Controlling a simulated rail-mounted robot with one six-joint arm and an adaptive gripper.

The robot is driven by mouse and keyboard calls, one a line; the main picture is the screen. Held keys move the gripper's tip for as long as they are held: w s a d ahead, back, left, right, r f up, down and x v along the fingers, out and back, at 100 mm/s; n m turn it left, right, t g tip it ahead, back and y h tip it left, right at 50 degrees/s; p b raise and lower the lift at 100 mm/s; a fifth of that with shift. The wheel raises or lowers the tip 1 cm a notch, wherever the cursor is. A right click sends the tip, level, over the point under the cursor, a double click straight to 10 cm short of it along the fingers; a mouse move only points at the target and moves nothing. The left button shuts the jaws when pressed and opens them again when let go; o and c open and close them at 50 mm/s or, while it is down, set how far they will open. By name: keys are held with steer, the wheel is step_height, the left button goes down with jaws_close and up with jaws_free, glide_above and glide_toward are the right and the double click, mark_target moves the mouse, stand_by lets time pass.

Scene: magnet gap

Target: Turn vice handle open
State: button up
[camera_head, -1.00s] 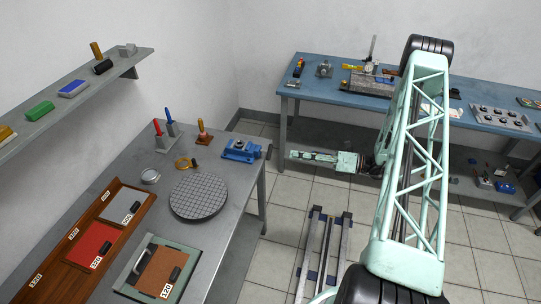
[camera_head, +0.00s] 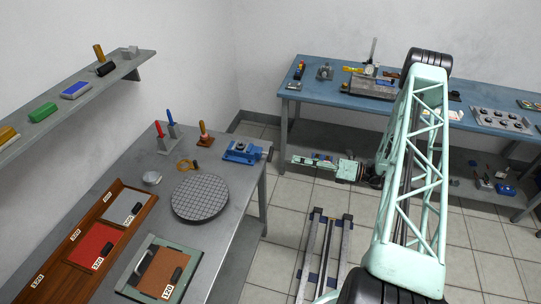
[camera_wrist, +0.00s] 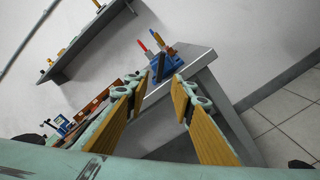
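The blue vice (camera_head: 243,151) sits at the far right corner of the grey bench. Its handle (camera_head: 268,154) seems to be the small grey part at its right end, by the bench edge; details are too small to tell its angle. My gripper (camera_head: 294,160) is to the right of the vice, past the bench edge, apart from it and pointing left. In the wrist view my gripper (camera_wrist: 160,97) is open and empty, its two orange-padded fingers wide apart. The blue vice (camera_wrist: 172,64) shows beyond the fingertips, with a dark upright bar in front of it.
The grey bench (camera_head: 228,225) also holds a round grid plate (camera_head: 199,197), red- and blue-handled tools (camera_head: 166,135) and framed panels. A blue table (camera_head: 330,98) with parts stands behind my arm. Open tiled floor (camera_head: 285,205) lies between them.

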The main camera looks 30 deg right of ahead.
mark_target(270, 155)
steer(key=shift+p+x, duration=0.75)
steer(key=shift+x, duration=5.65)
steer(key=shift+f, duration=0.1)
steer(key=shift+c, duration=0.5)
jaws_close()
